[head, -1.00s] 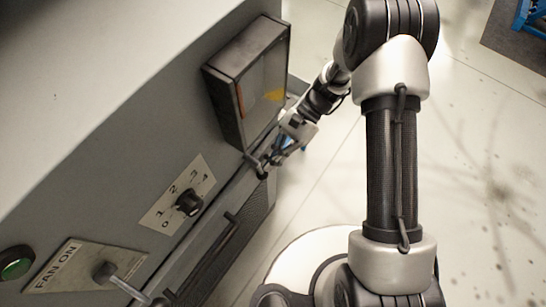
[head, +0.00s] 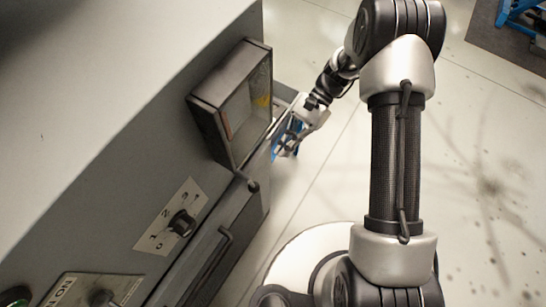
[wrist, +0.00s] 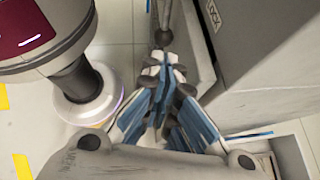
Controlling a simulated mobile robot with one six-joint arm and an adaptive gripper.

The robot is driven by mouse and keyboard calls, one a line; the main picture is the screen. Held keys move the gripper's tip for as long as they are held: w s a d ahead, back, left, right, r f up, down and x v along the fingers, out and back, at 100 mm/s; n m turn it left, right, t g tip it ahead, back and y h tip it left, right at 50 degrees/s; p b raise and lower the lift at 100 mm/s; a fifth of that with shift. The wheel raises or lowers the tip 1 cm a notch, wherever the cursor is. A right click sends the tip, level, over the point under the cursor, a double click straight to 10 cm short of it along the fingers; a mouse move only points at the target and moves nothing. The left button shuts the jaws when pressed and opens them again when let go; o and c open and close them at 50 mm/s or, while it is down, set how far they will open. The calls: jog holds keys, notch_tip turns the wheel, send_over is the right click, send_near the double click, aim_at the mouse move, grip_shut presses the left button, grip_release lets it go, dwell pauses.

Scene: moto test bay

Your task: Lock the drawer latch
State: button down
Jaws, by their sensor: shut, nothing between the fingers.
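The drawer front of the grey cabinet has a long dark bar handle (head: 212,262). A latch lever with a dark ball knob (head: 253,186) sits at the drawer's upper edge, below the glazed box. The wrist view shows a dark rod with a ball end (wrist: 163,38) just beyond the fingertips, and a label (wrist: 209,14) that seems to read LOCK on the grey face beside it. My gripper (head: 286,147) has blue finger pads, is shut and empty, and hangs beside the cabinet, up and right of the knob. In the wrist view its fingers (wrist: 160,68) point toward the rod; I cannot tell whether they touch.
A glazed box (head: 233,103) juts from the cabinet close to my gripper. A numbered rotary knob (head: 182,222) and a lever switch plate (head: 100,296) are on the panel at lower left. The pale floor (head: 470,190) to the right is open. Blue framework (head: 520,15) stands far off.

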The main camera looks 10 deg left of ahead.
notch_tip(320, 180, up, 6)
jog(key=n+t+h+b, duration=0.1)
jog(key=t+h+b, duration=0.1)
jog(key=t, duration=0.2)
jog(key=s+r+b+x, duration=0.1)
jog(key=b+x, duration=0.3)
jog(key=x, duration=0.8)
jog(key=shift+s+a, duration=0.35)
jog(key=shift+a, duration=0.1)
jog(key=shift+r, duration=0.1)
